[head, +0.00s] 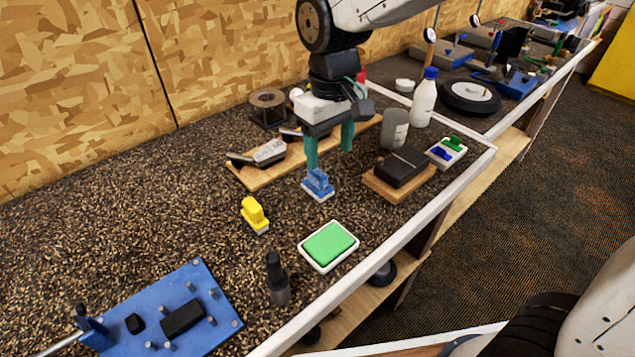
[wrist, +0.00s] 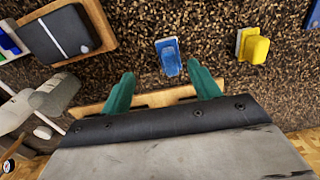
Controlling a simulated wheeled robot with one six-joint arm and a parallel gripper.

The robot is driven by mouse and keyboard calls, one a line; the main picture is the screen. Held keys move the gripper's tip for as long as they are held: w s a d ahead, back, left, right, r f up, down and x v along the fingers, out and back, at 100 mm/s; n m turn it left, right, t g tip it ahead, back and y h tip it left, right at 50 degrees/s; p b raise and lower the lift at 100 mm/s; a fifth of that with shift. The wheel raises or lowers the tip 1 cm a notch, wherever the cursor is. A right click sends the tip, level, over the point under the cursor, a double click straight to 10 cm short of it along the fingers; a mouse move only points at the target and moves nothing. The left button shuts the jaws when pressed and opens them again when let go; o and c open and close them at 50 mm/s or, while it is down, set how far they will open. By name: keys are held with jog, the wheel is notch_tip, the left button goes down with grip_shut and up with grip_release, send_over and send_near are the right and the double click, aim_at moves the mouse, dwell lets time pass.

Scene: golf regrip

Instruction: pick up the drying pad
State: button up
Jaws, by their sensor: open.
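My gripper (head: 329,160) is open and empty, with two teal fingers pointing down at the bench. A blue-handled pad with a pale base (head: 318,184) stands upright just below and in front of the fingers. In the wrist view my gripper (wrist: 160,78) has this blue pad (wrist: 169,58) between and just beyond its fingertips, apart from both. A yellow-handled pad with a pale base (head: 255,214) stands to the left; it also shows in the wrist view (wrist: 256,48). A green pad (head: 329,244) lies in a white tray near the front edge. No label shows which is the drying pad.
A wooden board with metal-ended parts (head: 268,152) lies behind the blue pad. A black box on a wooden base (head: 402,167), a grey canister (head: 394,130) and a white bottle (head: 424,103) stand right. A dark cylinder (head: 277,277) and blue fixture (head: 180,310) are in front.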

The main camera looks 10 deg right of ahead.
aim_at(321, 174)
jog(key=shift+w+a+f, duration=0.2)
jog(key=shift+a+f, duration=0.15)
jog(key=shift+a, duration=0.2)
jog(key=shift+a+f, duration=0.1)
jog(key=shift+f, duration=0.2)
jog(key=f, duration=0.7)
jog(key=shift+s+a+f, duration=0.1)
jog(key=shift+s, duration=0.15)
jog(key=c, duration=1.1)
jog(key=shift+o, duration=0.2)
